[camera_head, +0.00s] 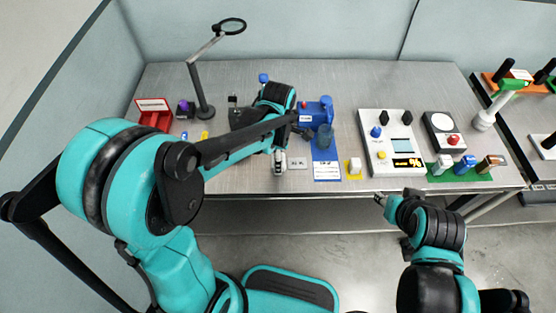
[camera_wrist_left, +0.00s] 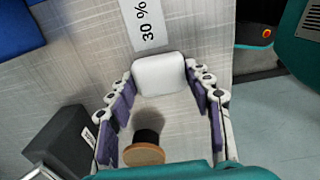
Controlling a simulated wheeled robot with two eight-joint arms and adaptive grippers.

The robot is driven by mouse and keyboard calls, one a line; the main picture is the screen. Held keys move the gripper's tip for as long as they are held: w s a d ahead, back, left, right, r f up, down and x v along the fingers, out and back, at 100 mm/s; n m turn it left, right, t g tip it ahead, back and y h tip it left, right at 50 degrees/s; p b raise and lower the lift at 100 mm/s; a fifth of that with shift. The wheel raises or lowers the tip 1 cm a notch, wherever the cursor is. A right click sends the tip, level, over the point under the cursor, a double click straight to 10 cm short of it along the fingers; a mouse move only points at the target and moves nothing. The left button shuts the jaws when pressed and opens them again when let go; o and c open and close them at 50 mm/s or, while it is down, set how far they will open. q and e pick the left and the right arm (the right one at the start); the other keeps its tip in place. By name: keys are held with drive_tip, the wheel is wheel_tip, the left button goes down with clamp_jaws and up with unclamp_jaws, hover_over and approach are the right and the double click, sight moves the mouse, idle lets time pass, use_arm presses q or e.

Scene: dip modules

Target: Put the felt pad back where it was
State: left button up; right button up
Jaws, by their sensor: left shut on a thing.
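In the left wrist view, a white pad with rounded corners (camera_wrist_left: 159,75), which looks like the felt pad, sits between the tips of my left gripper (camera_wrist_left: 160,82). Both fingertips meet its sides. Purple finger pads line the fingers. In the head view my left gripper (camera_head: 279,163) is low over the table's front edge, beside a "30 %" label (camera_head: 297,163). The label also shows in the wrist view (camera_wrist_left: 149,25). Whether the pad touches the table is unclear. My right gripper (camera_head: 381,200) is in front of the table; its jaws are too small to read.
A black piece with a tan round end (camera_wrist_left: 145,153) shows between the left fingers, apart from the right one. A dark block (camera_wrist_left: 62,148) is left of them. A blue device (camera_head: 316,112), a white block (camera_head: 354,166) and a white panel (camera_head: 391,142) stand to the right.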

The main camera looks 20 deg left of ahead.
use_arm(q)
drive_tip(key=shift+f, duration=0.15)
drive_tip(key=o, duration=0.8)
